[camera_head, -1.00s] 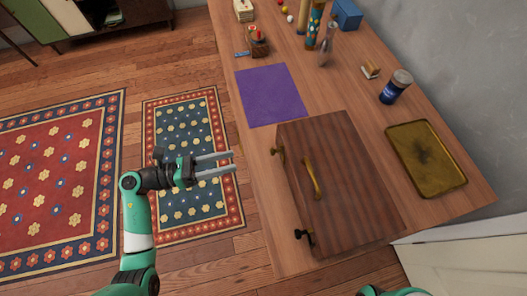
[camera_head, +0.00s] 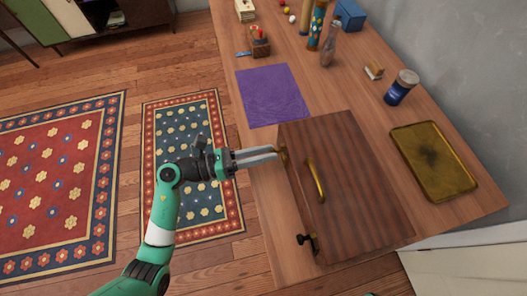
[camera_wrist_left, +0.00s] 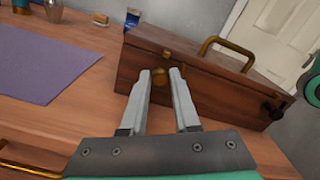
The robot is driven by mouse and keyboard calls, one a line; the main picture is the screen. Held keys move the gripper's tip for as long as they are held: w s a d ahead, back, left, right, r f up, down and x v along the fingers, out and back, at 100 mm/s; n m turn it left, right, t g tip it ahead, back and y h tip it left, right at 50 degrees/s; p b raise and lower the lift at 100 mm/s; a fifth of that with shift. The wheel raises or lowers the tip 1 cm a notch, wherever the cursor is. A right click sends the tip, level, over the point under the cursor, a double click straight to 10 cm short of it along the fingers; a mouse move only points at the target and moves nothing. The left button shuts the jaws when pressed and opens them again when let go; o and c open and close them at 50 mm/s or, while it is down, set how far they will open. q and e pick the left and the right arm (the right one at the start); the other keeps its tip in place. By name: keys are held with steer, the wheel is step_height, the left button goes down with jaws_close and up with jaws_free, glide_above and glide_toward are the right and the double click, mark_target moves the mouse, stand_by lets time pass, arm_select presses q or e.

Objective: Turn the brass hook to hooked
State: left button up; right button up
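The brass hook (camera_head: 284,154) is on the front side of the striped wooden box (camera_head: 345,185), near its far end. I cannot tell which way the hook is turned. My left gripper (camera_head: 277,152) is at the hook with its two fingers apart; in the left wrist view the gap between the fingers (camera_wrist_left: 160,74) is clear. I cannot tell whether a finger touches the brass. My right gripper is not in view.
A dark latch (camera_head: 306,241) is on the box's same side, nearer end. A brass handle (camera_head: 315,180) tops the lid. A purple mat (camera_head: 272,95) lies beyond the box. A brass tray (camera_head: 434,160) and blue can (camera_head: 400,88) stand right. Room left of the table is free.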

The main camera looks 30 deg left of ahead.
arm_select(q)
jaws_close()
steer(key=shift+r+n+p, duration=0.15)
steer(key=shift+n+p, duration=0.15)
steer(key=shift+p, duration=0.35)
steer(key=n+p, duration=0.5)
steer(key=p, duration=0.2)
steer(key=shift+r, duration=0.1)
steer(key=n+p, duration=0.2)
steer(key=n, duration=0.2)
steer(key=shift+p, duration=0.35)
steer(key=shift+f+n+p, duration=0.15)
steer(key=shift+n+p, duration=0.35)
steer(key=shift+n, duration=0.35)
steer(key=shift+f+n+p, duration=0.15)
steer(key=shift+n+p, duration=0.35)
steer(key=shift+n, duration=0.35)
